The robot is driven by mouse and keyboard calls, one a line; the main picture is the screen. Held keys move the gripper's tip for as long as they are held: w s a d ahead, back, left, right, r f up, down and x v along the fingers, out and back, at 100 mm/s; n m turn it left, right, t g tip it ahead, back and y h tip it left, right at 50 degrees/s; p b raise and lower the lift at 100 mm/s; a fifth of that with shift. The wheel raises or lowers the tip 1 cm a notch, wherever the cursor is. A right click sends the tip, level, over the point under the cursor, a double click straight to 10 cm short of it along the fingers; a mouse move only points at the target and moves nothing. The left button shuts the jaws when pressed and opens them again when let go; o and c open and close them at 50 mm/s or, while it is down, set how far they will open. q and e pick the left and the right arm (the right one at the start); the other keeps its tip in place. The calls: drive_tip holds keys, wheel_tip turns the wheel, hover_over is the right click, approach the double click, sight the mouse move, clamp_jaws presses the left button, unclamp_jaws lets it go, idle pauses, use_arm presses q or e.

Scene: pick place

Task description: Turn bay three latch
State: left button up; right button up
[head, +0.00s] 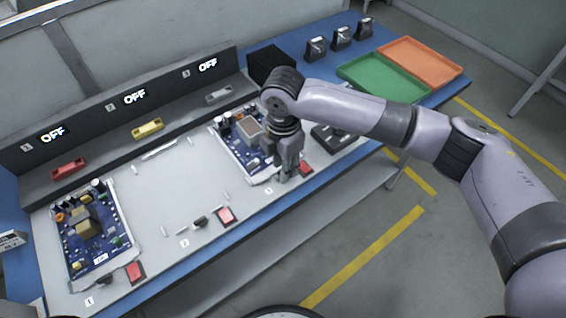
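Bay three is the right-hand bay of the light work surface, with a blue circuit board (232,149) in it and a number tag (268,190) at its front. My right gripper (286,178) points down at the front right of this board, just left of a red button (306,168). The bay three latch cannot be made out; the gripper covers the spot. Whether the fingers are open, shut or touching anything is too small to tell. The bay three sign (208,66) reads OFF. My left gripper is out of view.
Bay two has no board, a dark latch (200,222) and a red button (227,215). Bay one holds another board (90,235). Green (383,78) and orange (420,62) trays, a black box (270,65) and small black items (341,38) stand behind my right arm.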

drive_tip(key=shift+c, duration=0.3)
clamp_jaws()
drive_tip(key=shift+r, duration=0.1)
drive_tip(key=shift+r+p, duration=0.1)
drive_tip(key=shift+p, duration=0.5)
drive_tip(key=m+p, duration=0.3)
drive_tip(key=p, duration=0.1)
drive_tip(key=m+p, duration=0.2)
drive_tip(key=p, duration=0.2)
drive_tip(key=shift+r+m, duration=0.2)
drive_tip(key=shift+m, duration=0.2)
drive_tip(key=m+p, duration=0.8)
drive_tip(key=p, duration=0.1)
drive_tip(key=shift+a+f, duration=0.1)
drive_tip(key=shift+f+m+p, duration=0.2)
drive_tip(key=shift+m+p, duration=1.35)
drive_tip(key=shift+m, duration=0.55)
